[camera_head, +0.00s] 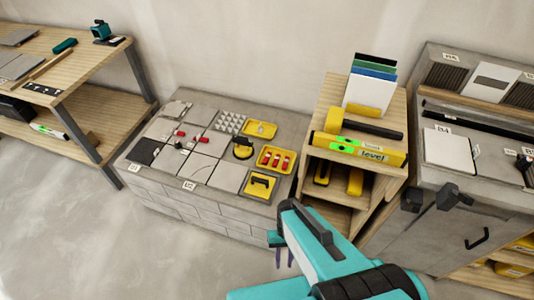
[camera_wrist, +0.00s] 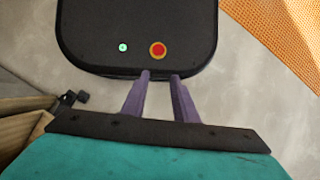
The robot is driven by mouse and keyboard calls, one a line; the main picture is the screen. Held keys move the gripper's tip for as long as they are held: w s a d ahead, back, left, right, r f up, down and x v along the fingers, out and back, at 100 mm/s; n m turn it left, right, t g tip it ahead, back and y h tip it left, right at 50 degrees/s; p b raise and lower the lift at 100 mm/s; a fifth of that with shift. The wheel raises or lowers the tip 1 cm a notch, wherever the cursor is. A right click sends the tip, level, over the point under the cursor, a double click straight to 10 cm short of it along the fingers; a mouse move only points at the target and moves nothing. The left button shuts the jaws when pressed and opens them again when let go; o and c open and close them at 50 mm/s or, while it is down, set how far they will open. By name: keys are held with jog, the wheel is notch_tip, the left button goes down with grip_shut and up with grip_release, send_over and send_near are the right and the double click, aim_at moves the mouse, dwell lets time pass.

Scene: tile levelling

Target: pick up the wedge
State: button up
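Several small red wedge-like pieces lie in a yellow tray (camera_head: 275,159) on the block-built bench. More small red pieces (camera_head: 181,133) sit on the grey tiles (camera_head: 203,167) there; which one is the wedge, I cannot tell. My gripper (camera_head: 284,266) hangs in front of the bench's right end, well apart from the tray. In the wrist view its two purple fingers (camera_wrist: 160,75) stand apart with nothing between them, over the floor. No wedge shows in the wrist view.
A wooden shelf (camera_head: 335,185) with a yellow level (camera_head: 357,149) stands right of the bench. A grey cabinet (camera_head: 440,215) is farther right, a wooden table (camera_head: 85,65) at left. Floor (camera_head: 90,235) at front left is clear. Orange mesh (camera_wrist: 285,25) shows in the wrist view.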

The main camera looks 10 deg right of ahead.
jog(key=d+r+h+p, duration=0.1)
jog(key=d+r+p, duration=0.2)
jog(key=r+p, duration=0.7)
jog(key=shift+s+d+r+n, duration=0.2)
jog(key=shift+s+r+n, duration=0.2)
jog(key=shift+r, duration=0.1)
jog(key=shift+a, duration=0.15)
